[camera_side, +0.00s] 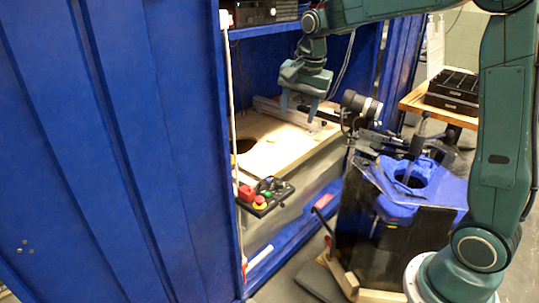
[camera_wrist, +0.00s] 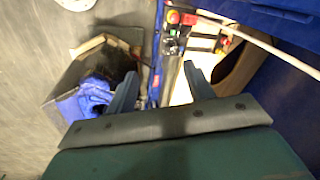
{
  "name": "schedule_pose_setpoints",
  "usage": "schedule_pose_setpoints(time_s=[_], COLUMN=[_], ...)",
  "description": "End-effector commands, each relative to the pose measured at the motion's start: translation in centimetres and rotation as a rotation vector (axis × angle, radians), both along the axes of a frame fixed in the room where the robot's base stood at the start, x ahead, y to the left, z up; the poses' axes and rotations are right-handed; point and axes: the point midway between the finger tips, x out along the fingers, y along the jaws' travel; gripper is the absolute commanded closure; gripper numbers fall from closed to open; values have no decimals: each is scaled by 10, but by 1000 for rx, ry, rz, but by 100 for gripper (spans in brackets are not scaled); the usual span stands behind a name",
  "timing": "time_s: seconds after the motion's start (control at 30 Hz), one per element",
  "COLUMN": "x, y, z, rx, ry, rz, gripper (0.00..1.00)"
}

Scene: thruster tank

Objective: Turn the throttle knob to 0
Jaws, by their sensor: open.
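A small black control panel (camera_side: 266,197) sticks out at the front edge of the blue cabinet's opening. It carries a red block, a red-and-yellow button, a green button and dark knobs. It also shows at the top of the wrist view (camera_wrist: 172,32). The throttle knob is too small to tell apart from the panel's other controls. My gripper (camera_side: 299,107) is open and empty, well above the wooden board and to the upper right of the panel. In the wrist view its two fingers (camera_wrist: 159,70) are spread apart, with the panel beyond them.
A pale wooden board (camera_side: 290,140) with a dark hole lies inside the cabinet. A black cylindrical device (camera_side: 362,106) stands right of my gripper. Below it is a dark stand with a blue part (camera_side: 430,185). A white cable (camera_side: 232,110) hangs along the cabinet's left edge.

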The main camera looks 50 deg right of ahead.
Motion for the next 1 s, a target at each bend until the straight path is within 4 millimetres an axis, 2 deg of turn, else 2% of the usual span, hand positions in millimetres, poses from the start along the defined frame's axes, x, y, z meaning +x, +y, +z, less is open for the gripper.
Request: schedule_pose_setpoints(time_s=[0.2,0.5,0.8,1.0], x=[42,88,120,130], y=[-22,-53,-84,-97], z=[-35,-94,-163,-195], rx=[41,87,119,128], ry=[44,101,153,174], rz=[-203,-484,-762,-884], gripper=[47,47,47,47])
